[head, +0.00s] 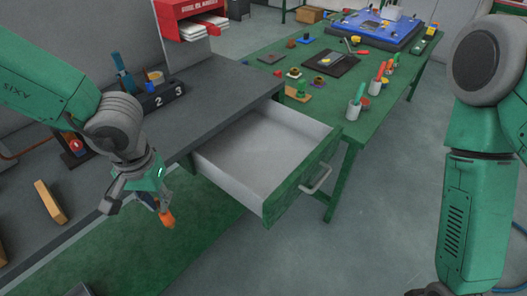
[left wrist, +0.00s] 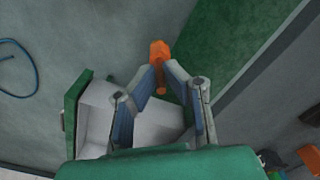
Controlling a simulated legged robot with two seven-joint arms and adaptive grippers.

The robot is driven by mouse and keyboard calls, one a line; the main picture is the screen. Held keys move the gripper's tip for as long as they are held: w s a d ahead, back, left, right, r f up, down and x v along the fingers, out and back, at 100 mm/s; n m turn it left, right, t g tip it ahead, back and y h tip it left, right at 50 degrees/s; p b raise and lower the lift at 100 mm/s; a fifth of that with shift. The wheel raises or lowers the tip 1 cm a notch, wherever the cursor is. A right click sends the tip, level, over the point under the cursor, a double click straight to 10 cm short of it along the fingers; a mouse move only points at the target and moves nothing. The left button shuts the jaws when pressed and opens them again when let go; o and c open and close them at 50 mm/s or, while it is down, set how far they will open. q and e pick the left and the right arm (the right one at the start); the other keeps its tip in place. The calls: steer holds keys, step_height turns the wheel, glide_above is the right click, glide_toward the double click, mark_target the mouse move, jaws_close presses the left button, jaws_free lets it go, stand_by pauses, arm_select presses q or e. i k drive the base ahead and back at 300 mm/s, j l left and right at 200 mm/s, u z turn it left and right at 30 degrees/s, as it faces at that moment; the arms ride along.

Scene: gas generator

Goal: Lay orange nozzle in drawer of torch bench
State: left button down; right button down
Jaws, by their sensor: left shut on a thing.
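The orange nozzle (head: 167,217) hangs below my left gripper (head: 148,199), to the left of the drawer and outside it. In the left wrist view the nozzle (left wrist: 159,55) sits between the fingertips of my left gripper (left wrist: 160,80), which are shut on it. The drawer (head: 262,155) of the torch bench (head: 205,85) is pulled open and looks empty inside. The open drawer (left wrist: 95,110) also shows in the left wrist view, partly hidden behind the gripper. My right gripper (head: 435,290) is barely in view at the bottom edge, and its fingers cannot be made out.
A holder marked 2 and 3 (head: 165,97) stands on the bench top. A green table (head: 345,125) with cups of tools stands behind the drawer. The drawer's front and handle (head: 318,180) jut over open grey floor. A wooden block (head: 50,202) lies at the left.

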mark_target(268, 152)
steer(key=i+z, duration=0.25)
steer(key=i, duration=0.4)
steer(key=i+z, duration=0.25)
steer(key=i, duration=0.4)
steer(key=j, duration=0.1)
